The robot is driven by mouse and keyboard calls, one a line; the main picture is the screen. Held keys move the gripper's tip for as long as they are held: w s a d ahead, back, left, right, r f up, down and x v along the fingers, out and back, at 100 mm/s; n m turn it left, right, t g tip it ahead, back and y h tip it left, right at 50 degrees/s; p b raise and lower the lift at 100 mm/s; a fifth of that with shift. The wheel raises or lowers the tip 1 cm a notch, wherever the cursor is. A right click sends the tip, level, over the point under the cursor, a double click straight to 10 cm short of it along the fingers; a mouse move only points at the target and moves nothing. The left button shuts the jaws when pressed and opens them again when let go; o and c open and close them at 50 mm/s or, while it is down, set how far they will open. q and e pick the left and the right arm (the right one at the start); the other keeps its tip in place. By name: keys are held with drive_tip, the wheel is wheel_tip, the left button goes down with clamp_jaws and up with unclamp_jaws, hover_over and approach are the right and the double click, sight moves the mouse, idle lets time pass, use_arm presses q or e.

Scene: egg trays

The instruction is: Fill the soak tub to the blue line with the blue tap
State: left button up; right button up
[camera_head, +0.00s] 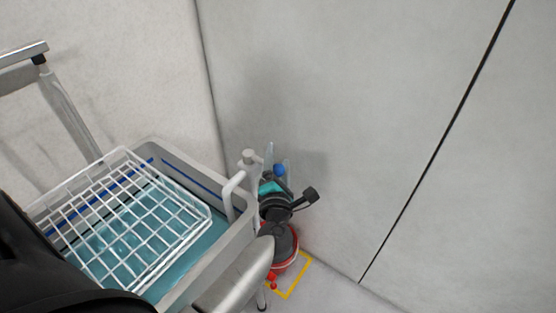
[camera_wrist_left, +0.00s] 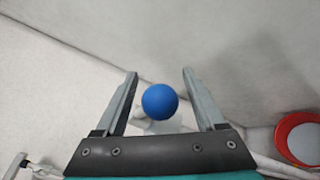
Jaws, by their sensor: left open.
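The grey soak tub (camera_head: 240,243) stands at the left in the head view. It holds teal water (camera_head: 190,248), and the blue line (camera_head: 205,190) on its inner wall shows above the water surface. A pale tap spout (camera_head: 232,190) bends over the tub's right corner. The round blue tap knob (camera_head: 280,170) is just beyond that corner. My left gripper (camera_head: 278,156) is open around the knob. In the left wrist view the blue knob (camera_wrist_left: 160,101) sits between the two fingers (camera_wrist_left: 158,75), with gaps on both sides. My right gripper is out of view.
A white wire basket (camera_head: 128,153) sits in the tub over the water. A red bucket (camera_head: 296,262) stands on the floor by a yellow marking (camera_head: 300,279). Walls close in behind the tap. A metal rail (camera_head: 22,54) is at the upper left.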

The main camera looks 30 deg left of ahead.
use_arm(q)
clamp_jaws()
idle(0.4)
idle(0.9)
